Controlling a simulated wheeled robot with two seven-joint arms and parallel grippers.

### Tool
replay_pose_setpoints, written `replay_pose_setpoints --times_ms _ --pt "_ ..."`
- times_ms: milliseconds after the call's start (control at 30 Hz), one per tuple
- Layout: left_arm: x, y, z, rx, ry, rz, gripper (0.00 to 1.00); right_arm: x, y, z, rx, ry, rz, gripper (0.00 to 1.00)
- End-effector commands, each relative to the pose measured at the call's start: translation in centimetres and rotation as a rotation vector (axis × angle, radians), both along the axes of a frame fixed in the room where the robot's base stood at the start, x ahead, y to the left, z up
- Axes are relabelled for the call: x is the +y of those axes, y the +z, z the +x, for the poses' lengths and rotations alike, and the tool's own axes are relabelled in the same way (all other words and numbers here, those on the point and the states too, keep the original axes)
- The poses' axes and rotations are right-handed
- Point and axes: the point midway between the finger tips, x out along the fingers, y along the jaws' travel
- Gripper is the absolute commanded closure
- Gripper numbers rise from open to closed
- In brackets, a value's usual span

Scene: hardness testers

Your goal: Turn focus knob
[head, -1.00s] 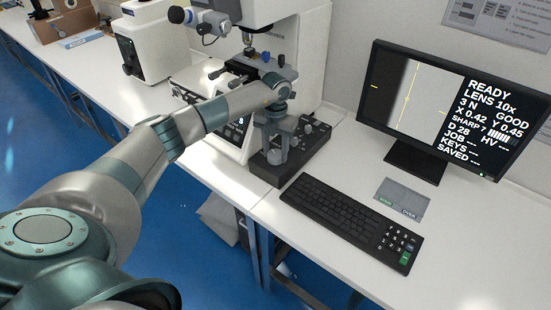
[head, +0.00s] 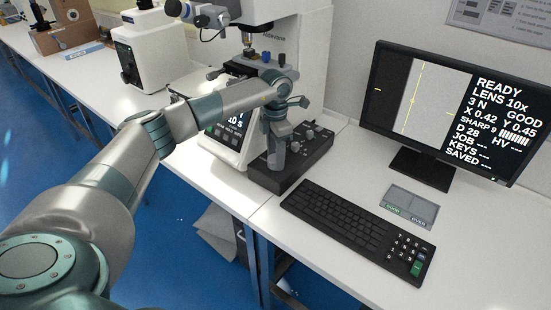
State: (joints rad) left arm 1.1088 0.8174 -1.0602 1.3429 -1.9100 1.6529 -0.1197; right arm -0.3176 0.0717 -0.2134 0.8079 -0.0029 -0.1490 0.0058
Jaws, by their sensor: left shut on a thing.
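The hardness tester (head: 300,50) stands at the top centre of the head view with a lit touch panel at its front. A black control box (head: 318,151) sits at its right front, with small knobs on top. My left gripper (head: 276,153) points down over the near left part of this box. It is shut on the grey focus knob (head: 276,163), which is largely covered by the fingers. The monitor (head: 455,110) at the right reads READY, LENS 10x, GOOD, SHARP 9, with yellow marks over a grey picture. My right gripper is not in view.
A black keyboard (head: 357,229) lies right of the control box, with a small grey pad (head: 409,206) behind it. A second white instrument (head: 150,50) stands at the back left. The white bench (head: 215,182) is clear at its front strip.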

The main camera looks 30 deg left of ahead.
Motion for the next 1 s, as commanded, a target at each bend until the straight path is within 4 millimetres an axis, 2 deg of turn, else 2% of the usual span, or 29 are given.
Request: replay_pose_setpoints --times_ms 400,433,500,833,1000 --pt "0.05 0.27 0.18 -0.007 -0.008 -0.001 0.81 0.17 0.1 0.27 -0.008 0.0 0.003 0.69" --pt "0.06 0.28 0.18 -0.007 -0.008 -0.001 0.54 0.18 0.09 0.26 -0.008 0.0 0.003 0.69" --pt "0.05 0.24 0.16 -0.006 -0.008 0.0 0.4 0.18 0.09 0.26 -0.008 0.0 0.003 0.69" --pt "0.01 0.16 0.08 -0.002 -0.008 0.0 0.4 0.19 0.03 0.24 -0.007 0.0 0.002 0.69" --pt "0.0 0.81 0.12 -0.003 -0.008 -0.001 0.4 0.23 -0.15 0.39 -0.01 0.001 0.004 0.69"
